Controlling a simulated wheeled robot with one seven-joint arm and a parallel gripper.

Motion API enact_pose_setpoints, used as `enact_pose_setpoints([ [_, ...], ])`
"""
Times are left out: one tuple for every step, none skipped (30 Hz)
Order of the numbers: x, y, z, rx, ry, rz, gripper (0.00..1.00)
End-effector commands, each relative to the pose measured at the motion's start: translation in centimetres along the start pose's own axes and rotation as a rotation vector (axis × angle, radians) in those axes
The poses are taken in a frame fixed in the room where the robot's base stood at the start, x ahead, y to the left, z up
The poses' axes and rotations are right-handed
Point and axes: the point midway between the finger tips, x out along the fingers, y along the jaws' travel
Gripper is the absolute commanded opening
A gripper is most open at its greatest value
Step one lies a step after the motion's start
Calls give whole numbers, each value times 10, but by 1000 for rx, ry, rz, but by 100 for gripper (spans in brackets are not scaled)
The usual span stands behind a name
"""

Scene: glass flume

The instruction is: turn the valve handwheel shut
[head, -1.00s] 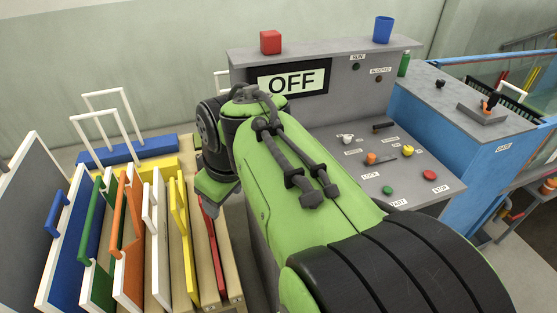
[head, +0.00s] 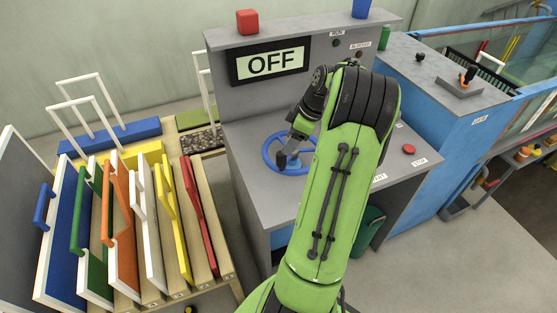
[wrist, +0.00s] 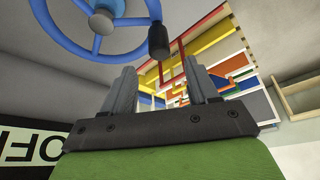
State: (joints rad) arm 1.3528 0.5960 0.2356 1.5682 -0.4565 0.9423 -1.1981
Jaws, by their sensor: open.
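The blue valve handwheel (head: 270,152) lies on the grey console's top, left of the middle, partly hidden by my arm. In the wrist view the handwheel (wrist: 90,45) shows its rim, spokes and hub, with a dark knob (wrist: 158,40) on the rim.
A display (head: 270,63) on the console reads OFF. A rack of coloured panels (head: 125,215) stands close on the left. A red button (head: 409,149) is at the right.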

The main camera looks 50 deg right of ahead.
Motion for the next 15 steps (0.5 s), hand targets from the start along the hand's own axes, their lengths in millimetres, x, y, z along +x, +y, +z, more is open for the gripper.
enact_pose_setpoints([
  [15, -1, 0, 0, 1, -5, 59],
  [23, -1, 0, 1, 0, -4, 59],
  [33, -1, 0, 1, 0, -4, 59],
  [41, -1, 1, 1, 0, -5, 59],
  [48, -1, 0, 0, 0, -5, 59],
  [58, -1, 0, 1, 0, -4, 59],
  [64, -1, 0, 1, 0, -4, 59],
  [70, -1, 0, 0, 0, -3, 59],
  [78, -1, 0, 1, -1, -4, 59],
  [82, -1, 0, 1, 0, -3, 59],
  [86, 0, 0, 1, 0, -2, 59],
  [91, 0, 0, 2, -1, -1, 59],
  [93, 0, 0, 2, -1, 0, 59],
  [95, 0, 0, 2, -1, 0, 59],
  [97, 0, 0, 2, -1, 0, 59],
])
